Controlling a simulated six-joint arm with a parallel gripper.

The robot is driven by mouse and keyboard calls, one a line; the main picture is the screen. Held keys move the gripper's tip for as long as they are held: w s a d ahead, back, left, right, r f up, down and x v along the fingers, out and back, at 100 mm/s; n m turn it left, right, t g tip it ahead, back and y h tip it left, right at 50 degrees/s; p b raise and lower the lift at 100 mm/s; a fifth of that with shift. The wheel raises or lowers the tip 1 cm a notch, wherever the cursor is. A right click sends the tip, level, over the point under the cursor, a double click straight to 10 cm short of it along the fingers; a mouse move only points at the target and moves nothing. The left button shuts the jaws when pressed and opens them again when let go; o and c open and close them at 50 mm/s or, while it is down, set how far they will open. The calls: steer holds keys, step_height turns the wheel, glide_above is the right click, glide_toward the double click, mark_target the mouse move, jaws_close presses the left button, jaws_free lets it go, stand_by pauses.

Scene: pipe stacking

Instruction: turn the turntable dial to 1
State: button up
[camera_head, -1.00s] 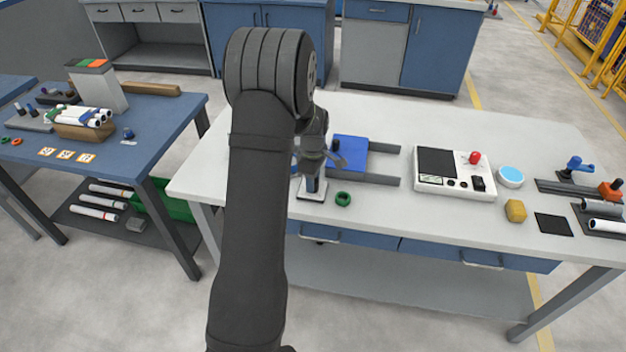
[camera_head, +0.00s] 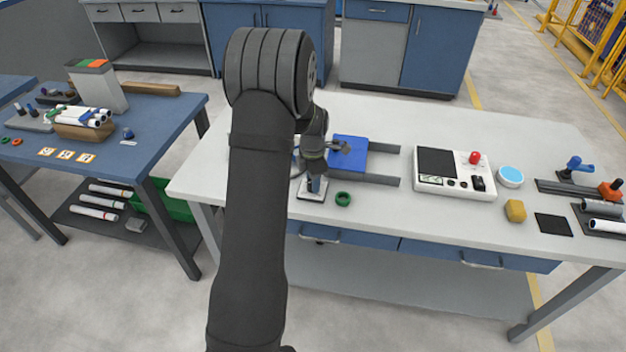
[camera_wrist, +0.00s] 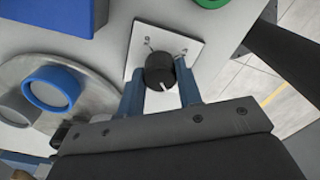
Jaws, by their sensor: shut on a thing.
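The dial (camera_wrist: 160,72) is a round black knob with a white pointer line, on a white square plate (camera_wrist: 144,45) with small marks. In the wrist view the pointer line faces the lower edge, toward my gripper's palm. My gripper (camera_wrist: 162,88) has its two blue fingers on either side of the knob and is shut on it. In the head view my gripper (camera_head: 315,184) points down over the plate (camera_head: 312,195); the knob is hidden there. The grey round turntable (camera_wrist: 88,85) lies left of the plate in the wrist view, with a blue ring-shaped piece (camera_wrist: 56,88) on it.
A blue block (camera_head: 348,153) on grey rails stands just right of my gripper. A green ring (camera_head: 343,199) lies close by, near the table's front edge. A white control box (camera_head: 455,186) with a red button is farther right. My arm hides the table's left part.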

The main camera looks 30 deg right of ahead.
stand_by(0.4)
steer(key=o, duration=1)
steer(key=shift+r, duration=0.1)
step_height(320, 180, up, 17)
steer(key=shift+r, duration=0.15)
step_height(320, 180, down, 18)
steer(key=shift+r, duration=0.2)
stand_by(0.6)
